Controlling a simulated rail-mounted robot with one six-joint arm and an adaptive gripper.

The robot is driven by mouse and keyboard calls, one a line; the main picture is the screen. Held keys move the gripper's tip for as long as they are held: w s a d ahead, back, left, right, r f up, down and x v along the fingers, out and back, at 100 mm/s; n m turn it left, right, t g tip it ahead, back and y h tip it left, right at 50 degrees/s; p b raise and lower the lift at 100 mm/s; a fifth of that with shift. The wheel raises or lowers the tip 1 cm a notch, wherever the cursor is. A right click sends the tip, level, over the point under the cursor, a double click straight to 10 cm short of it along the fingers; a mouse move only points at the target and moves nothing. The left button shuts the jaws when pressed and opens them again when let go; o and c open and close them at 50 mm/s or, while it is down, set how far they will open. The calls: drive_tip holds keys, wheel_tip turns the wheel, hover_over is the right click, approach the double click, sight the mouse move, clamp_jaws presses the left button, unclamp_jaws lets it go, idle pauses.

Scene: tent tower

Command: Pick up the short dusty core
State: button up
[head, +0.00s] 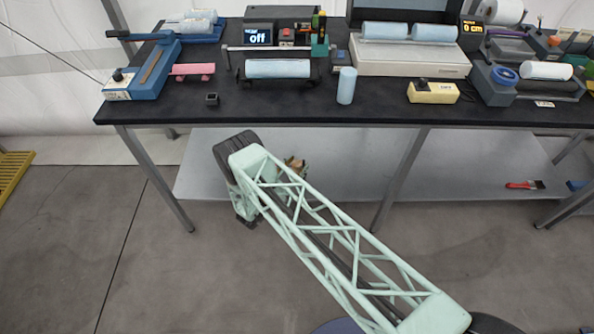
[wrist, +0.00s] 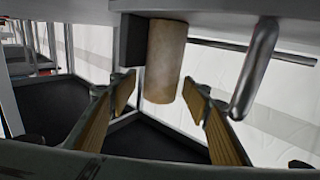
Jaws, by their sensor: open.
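A short tan, dusty-looking cylinder (wrist: 166,62), apparently the short dusty core, shows at the top middle of the wrist view. It meets a grey surface at the top edge; the view seems to be upside down. My gripper (wrist: 160,90) is open, with its wood-faced fingers spread to the left and right of the core's free end. I cannot tell how deep the core lies between them, and no contact shows. In the head view my arm hides most of the gripper area; a small tan and greenish patch (head: 295,165) shows behind it, unclear which thing.
A dark block (wrist: 131,40) is close left of the core and a grey metal rod (wrist: 256,68) is to its right. In the head view a black-topped table (head: 270,107) carries several blue rolls and devices. Its grey lower shelf (head: 460,180) holds a red-handled brush (head: 525,185).

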drive_tip(key=c, duration=1.1)
drive_tip(key=shift+r, duration=0.1)
drive_tip(key=shift+s+a+r+p, duration=0.3)
drive_tip(key=shift+s+a+r, duration=0.15)
drive_tip(key=shift+r, duration=0.15)
drive_tip(key=s+a+r+p, duration=0.1)
drive_tip(key=s+a+r, duration=0.1)
drive_tip(key=s, duration=0.1)
drive_tip(key=s+a+r+p, duration=0.1)
drive_tip(key=s+a+r, duration=0.1)
drive_tip(key=s, duration=0.2)
drive_tip(key=s+a+r+p, duration=0.1)
drive_tip(key=s+a+r, duration=0.1)
drive_tip(key=s+a, duration=0.1)
drive_tip(key=shift+s+r, duration=0.3)
drive_tip(key=shift+s, duration=0.05)
